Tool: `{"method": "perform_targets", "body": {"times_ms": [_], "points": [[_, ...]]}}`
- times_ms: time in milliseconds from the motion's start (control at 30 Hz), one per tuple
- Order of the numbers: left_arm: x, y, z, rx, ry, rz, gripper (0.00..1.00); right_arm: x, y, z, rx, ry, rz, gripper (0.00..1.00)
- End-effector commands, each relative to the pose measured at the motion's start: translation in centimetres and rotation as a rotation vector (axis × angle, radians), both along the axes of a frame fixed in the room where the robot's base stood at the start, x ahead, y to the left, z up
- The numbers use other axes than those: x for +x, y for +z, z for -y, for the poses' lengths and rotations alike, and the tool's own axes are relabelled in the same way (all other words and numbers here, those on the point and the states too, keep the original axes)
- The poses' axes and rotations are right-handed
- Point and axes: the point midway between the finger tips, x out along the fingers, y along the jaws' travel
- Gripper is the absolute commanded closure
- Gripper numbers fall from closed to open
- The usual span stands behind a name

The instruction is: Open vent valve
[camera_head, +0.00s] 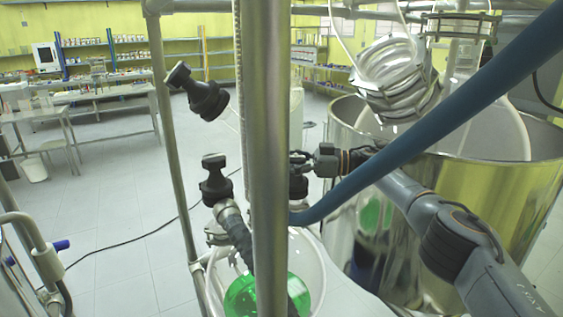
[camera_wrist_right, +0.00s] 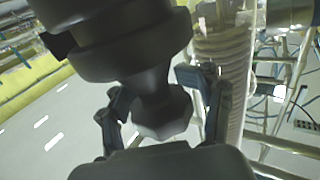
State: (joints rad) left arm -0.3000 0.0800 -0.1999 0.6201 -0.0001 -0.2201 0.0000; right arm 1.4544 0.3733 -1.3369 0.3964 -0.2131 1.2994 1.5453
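Several black valves show in the head view: one at upper left (camera_head: 205,95), one on the glass vessel's top (camera_head: 215,182), and one largely hidden behind the metal post (camera_head: 298,185). I cannot tell for certain which is the vent valve. My right gripper (camera_head: 302,161) reaches in from the right, just behind the post, which hides part of it. In the right wrist view a black valve (camera_wrist_right: 115,35) fills the upper middle. Its faceted end (camera_wrist_right: 163,115) lies between the spread fingers of my right gripper; a gap shows on the left side. My left gripper is out of view.
The metal post (camera_head: 263,130) stands close in front. A blue hose (camera_head: 430,118) crosses the right side. A glass vessel with green liquid (camera_head: 245,296) is below, and a large shiny metal tank (camera_head: 490,195) stands right. The floor at left is mostly clear.

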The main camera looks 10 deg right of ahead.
Motion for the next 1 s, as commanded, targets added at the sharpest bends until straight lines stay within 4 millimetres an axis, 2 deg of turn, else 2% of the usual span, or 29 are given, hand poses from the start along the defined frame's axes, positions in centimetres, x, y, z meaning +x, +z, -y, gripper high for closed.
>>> {"method": "perform_targets", "body": {"times_ms": [167,267,533,700,833,1000], "points": [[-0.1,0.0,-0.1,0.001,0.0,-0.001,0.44,0.0,0.4,-0.1,0.001,0.001,0.002,0.43],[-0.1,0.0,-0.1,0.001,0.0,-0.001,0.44,0.0,1.5,0.0,0.002,0.0,0.005,0.43],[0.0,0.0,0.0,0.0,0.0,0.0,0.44,0.0,6.7,0.0,0.002,-0.001,0.006,0.43],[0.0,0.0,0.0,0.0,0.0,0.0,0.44,0.0,9.1,0.1,0.001,-0.001,0.002,0.43],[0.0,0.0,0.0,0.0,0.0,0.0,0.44,0.0,9.9,0.1,0.002,-0.001,0.001,0.43],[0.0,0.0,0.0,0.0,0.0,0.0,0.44,0.0,10.0,0.1,0.001,-0.001,0.0,0.43]]}}
